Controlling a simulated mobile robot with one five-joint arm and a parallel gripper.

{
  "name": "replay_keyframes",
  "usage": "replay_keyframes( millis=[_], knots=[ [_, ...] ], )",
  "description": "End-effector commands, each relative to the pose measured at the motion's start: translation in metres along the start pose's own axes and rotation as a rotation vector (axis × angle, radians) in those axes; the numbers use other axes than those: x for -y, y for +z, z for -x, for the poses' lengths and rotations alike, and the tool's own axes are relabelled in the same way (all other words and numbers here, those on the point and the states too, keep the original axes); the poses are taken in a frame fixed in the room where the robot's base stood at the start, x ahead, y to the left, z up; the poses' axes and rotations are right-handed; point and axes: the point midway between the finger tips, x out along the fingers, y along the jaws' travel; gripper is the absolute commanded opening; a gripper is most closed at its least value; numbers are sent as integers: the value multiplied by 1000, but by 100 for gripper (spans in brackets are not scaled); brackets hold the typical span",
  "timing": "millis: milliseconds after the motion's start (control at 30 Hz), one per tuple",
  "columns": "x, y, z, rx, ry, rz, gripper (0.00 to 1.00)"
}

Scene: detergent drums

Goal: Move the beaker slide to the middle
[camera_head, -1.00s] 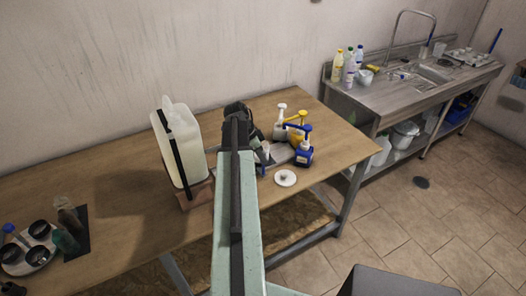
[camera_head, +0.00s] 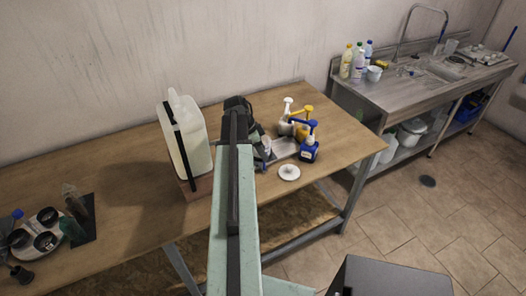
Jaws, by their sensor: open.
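My gripper (camera_head: 238,108) is at the far end of my green arm, over the wooden table, seen from behind. Its fingertips are mostly hidden by the arm. Just right of it a grey tray (camera_head: 285,148) lies on the table, partly covered by the arm. A small clear vessel (camera_head: 265,147), perhaps the beaker, shows at the tray's left end, close beside the gripper. I cannot make out a slide or whether the gripper touches the vessel.
Pump bottles, one blue (camera_head: 309,151), stand at the tray's right. A white lid (camera_head: 289,172) lies in front. A large translucent canister (camera_head: 188,140) on a wooden block stands left. A round plate with cups (camera_head: 38,232) is far left. The table's middle left is bare.

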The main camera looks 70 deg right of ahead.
Motion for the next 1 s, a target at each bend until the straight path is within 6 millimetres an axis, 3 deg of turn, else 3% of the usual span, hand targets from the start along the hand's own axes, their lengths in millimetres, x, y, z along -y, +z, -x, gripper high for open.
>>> replay_keyframes(
  millis=[400,1000],
  knots=[
    [0,-3,73,0,0,0,45],
    [0,-3,78,0,0,0,45]
  ],
)
